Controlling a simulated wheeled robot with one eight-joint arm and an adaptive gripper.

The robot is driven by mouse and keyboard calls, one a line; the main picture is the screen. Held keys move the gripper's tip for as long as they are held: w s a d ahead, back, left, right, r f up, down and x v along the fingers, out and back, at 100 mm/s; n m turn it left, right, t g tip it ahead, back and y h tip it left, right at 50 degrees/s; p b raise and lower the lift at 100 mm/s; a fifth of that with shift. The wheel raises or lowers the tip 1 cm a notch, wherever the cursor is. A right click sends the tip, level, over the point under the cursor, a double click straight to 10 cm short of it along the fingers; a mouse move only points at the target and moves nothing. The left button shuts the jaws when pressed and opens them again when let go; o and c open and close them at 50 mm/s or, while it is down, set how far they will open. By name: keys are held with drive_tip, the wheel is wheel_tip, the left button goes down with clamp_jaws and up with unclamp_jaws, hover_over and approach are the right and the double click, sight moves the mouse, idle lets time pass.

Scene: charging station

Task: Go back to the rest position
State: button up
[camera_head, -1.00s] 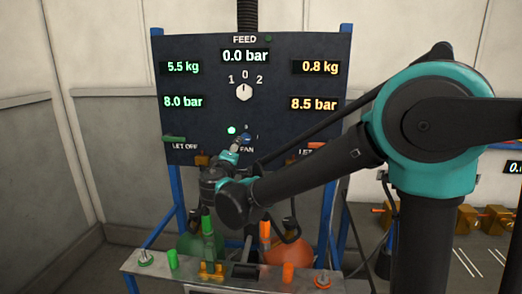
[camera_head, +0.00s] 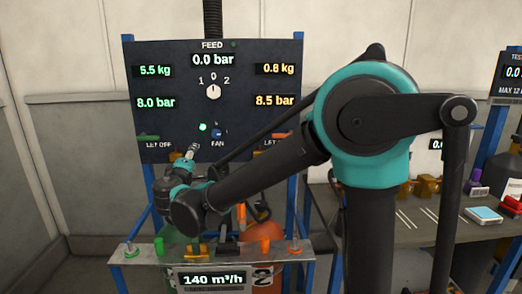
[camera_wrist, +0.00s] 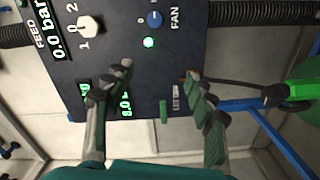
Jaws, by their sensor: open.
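My gripper (camera_head: 192,152) is in front of the lower part of the dark feed panel (camera_head: 180,80), a little below the lit green lamp (camera_head: 203,127) and left of the blue fan knob (camera_head: 217,133). In the wrist view my gripper (camera_wrist: 156,76) has its two fingers spread wide, with nothing between them but the panel (camera_wrist: 180,60) behind. The white selector knob (camera_head: 213,92) points up at 0, and the feed display above it reads 0.0 bar. My arm reaches across from the right, hiding the panel's lower right part.
A metal shelf (camera_head: 140,254) with green and orange fittings stands below the panel, over gas cylinders. Its display (camera_head: 213,280) reads 140 m³/h. A workbench (camera_head: 430,228) with tools and bottles is at the right. Bare wall and floor lie at the left.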

drive_tip(key=s+d+f+m+g+h, duration=0.1)
drive_tip(key=d+f+m+g+h, duration=0.3)
drive_tip(key=d, duration=0.7)
drive_tip(key=d+f+m+g+y, duration=0.1)
drive_tip(key=d+f, duration=0.5)
drive_tip(key=d, duration=0.5)
drive_tip(key=s+d+f+m+g+h, duration=0.1)
drive_tip(key=d+f+m+g+h, duration=0.15)
drive_tip(key=d+f, duration=0.55)
drive_tip(key=s+d+f+m+g+y, duration=0.2)
drive_tip(key=s+d+f+m+g, duration=0.1)
drive_tip(key=s, duration=0.6)
drive_tip(key=s+d+f+m+g+y, duration=0.3)
drive_tip(key=s+d+f+m, duration=0.1)
drive_tip(key=s+d+f, duration=0.4)
drive_tip(key=shift+s+d+f+m, duration=0.35)
drive_tip(key=shift+s+d, duration=0.15)
drive_tip(key=shift+s, duration=0.75)
